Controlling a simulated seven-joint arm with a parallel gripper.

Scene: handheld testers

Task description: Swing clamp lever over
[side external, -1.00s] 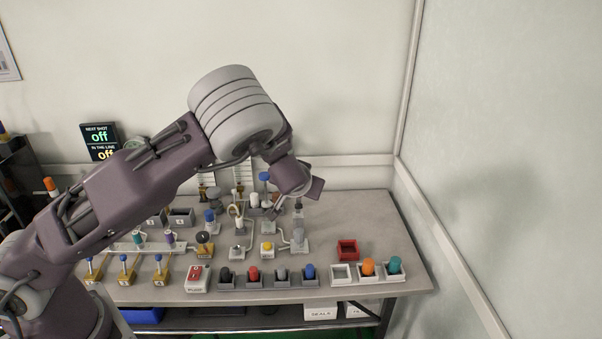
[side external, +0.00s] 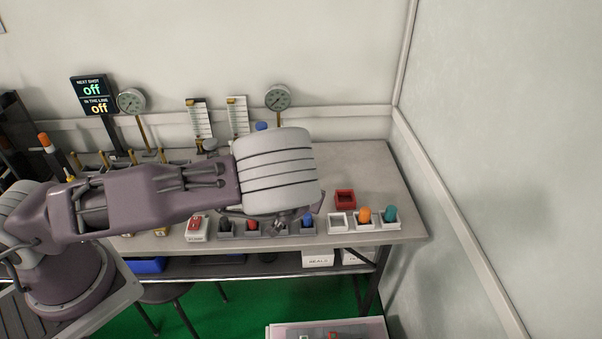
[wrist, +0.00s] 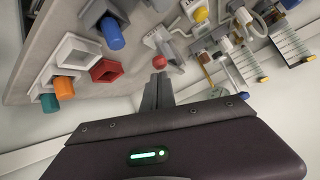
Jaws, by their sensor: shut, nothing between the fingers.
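My gripper (wrist: 156,88) points away from the camera at the bottom middle of the wrist view. Its fingers are shut with nothing between them. A small red ball knob (wrist: 159,62) shows just beyond the fingertips; it looks like the end of the clamp lever, but I cannot tell for sure. A pale fixture (wrist: 160,38) stands behind the knob. Whether the fingers touch the knob is unclear. In the side view my wrist hides the gripper and the clamp area almost fully.
An empty white holder (side external: 338,221), an orange piece (side external: 364,214), a teal piece (side external: 390,213) and a red box (side external: 345,197) stand at the right. A blue-topped piece (wrist: 112,33) is near the gripper. Gauges (side external: 278,96) stand at the back.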

